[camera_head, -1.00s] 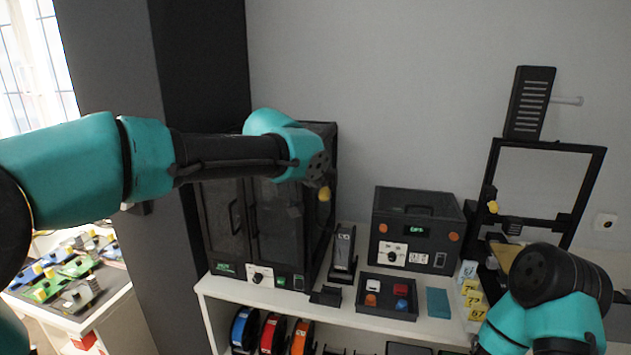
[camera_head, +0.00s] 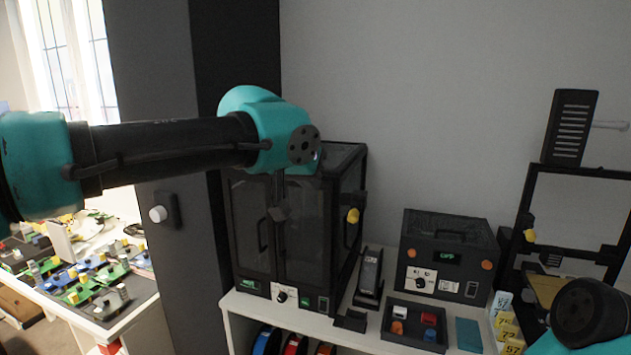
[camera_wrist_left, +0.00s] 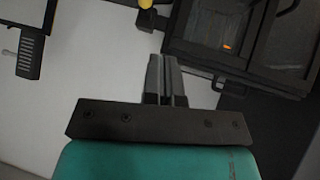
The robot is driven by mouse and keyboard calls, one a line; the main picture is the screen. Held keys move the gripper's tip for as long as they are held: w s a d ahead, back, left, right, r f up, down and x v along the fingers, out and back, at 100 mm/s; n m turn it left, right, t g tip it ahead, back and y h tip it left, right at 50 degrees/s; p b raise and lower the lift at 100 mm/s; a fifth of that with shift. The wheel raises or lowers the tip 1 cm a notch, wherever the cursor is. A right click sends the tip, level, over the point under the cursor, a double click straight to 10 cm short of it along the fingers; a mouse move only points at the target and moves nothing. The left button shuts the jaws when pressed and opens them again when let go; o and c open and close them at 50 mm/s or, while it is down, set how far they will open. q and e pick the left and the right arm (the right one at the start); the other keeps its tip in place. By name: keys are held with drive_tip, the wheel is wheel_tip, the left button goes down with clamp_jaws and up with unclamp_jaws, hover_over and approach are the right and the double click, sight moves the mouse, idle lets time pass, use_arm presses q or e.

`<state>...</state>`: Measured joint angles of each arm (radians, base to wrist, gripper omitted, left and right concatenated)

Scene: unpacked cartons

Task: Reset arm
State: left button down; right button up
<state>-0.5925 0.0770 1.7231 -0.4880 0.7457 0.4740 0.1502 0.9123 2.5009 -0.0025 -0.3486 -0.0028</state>
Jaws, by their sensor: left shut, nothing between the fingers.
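My left arm comes in from the left in the head view, with its teal wrist in front of the dark two-door cabinet (camera_head: 302,237). My left gripper (camera_head: 278,214) shows only as a small dark shape below the wrist, against the cabinet doors. In the left wrist view its two dark fingers (camera_wrist_left: 166,75) are together, with nothing between them. The fingers appear clear of all objects. Part of my right arm shows at the lower right of the head view; its gripper is out of view.
A white shelf (camera_head: 262,306) carries the cabinet, a black control box (camera_head: 449,250) and a small parts tray (camera_head: 413,325). A black frame machine (camera_head: 523,210) stands at the right. A dark pillar (camera_head: 240,60) rises behind my left arm. A table (camera_head: 130,304) with colourful parts is at left.

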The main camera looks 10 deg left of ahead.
use_arm(q)
drive_tip(key=w+a+f+n+g, duration=0.1)
drive_tip(key=w+f+g, duration=0.1)
drive_tip(key=f, duration=1.9)
drive_tip(key=w+a+f+g, duration=0.1)
drive_tip(key=f+g, duration=0.2)
drive_tip(key=f, duration=1.7)
drive_tip(key=s+a+f+n+g, duration=0.1)
drive_tip(key=s+a+f, duration=0.3)
drive_tip(key=s+f, duration=0.7)
drive_tip(key=s+a+f+n+g, duration=0.1)
drive_tip(key=s+a+f, duration=0.3)
drive_tip(key=s+f, duration=0.7)
wheel_tip(320, 180, down, 6)
drive_tip(key=shift+s+a+r+n+g, duration=0.2)
drive_tip(key=shift+a+n+g, duration=0.15)
drive_tip(key=shift+n, duration=0.45)
drive_tip(key=shift+d, duration=0.1)
